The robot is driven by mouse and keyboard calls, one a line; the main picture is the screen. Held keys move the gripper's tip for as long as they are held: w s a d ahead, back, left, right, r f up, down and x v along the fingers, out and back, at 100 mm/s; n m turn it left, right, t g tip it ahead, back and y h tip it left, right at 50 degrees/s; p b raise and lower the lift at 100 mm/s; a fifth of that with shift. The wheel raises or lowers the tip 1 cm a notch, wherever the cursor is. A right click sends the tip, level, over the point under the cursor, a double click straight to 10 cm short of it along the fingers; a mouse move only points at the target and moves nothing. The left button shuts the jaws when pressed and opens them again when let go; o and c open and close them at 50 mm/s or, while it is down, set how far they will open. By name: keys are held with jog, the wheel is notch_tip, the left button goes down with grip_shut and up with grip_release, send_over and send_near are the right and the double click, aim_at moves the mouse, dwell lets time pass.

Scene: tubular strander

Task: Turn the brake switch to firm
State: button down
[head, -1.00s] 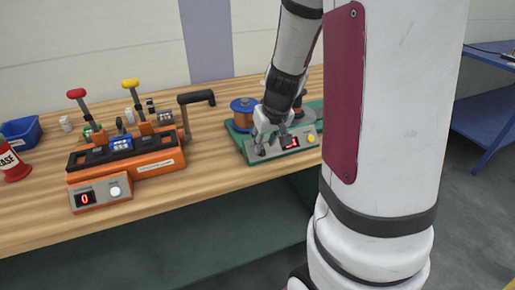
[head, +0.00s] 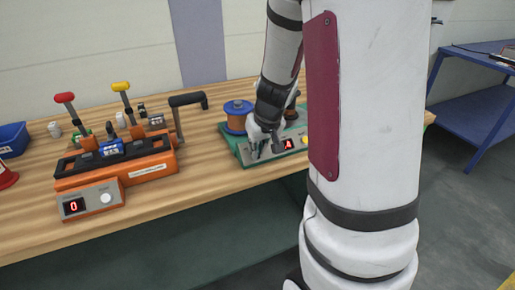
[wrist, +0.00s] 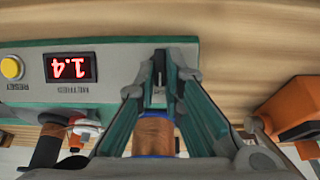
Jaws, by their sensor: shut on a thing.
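The brake switch (wrist: 159,74) is a small dark lever on the grey panel (wrist: 112,68) of the green machine. In the wrist view my gripper (wrist: 160,68) has its fingertips on both sides of the switch and is shut on it. In the head view my gripper (head: 263,152) is at the left end of the panel, and the switch is mostly hidden by the fingers. The switch's exact setting and its marks cannot be read. A red digit display (wrist: 71,67) is lit on the panel, and it also shows in the head view (head: 289,144).
A yellow button (wrist: 12,68) is beside the display. An orange and blue spool (head: 238,117) stands behind the panel. An orange machine with levers (head: 118,165) stands to the left. Bare wooden bench (head: 207,150) lies between the two machines.

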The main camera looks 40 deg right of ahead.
jog(key=shift+b, duration=0.35)
jog(key=shift+d+f+m+y+b, duration=0.2)
jog(key=shift+m+y+b, duration=0.2)
jog(key=shift+m+b, duration=0.7)
jog(key=m+t+b, duration=0.1)
jog(key=b, duration=0.2)
jog(key=shift+m+y, duration=0.4)
jog(key=m+b, duration=0.2)
jog(key=m+t+y+b, duration=0.1)
jog(key=b, duration=0.1)
jog(key=shift+s+d+m, duration=0.15)
jog(key=shift+s+m, duration=0.1)
jog(key=shift+m, duration=0.05)
jog(key=c, duration=1.7)
grip_release()
jog(key=shift+r, duration=0.1)
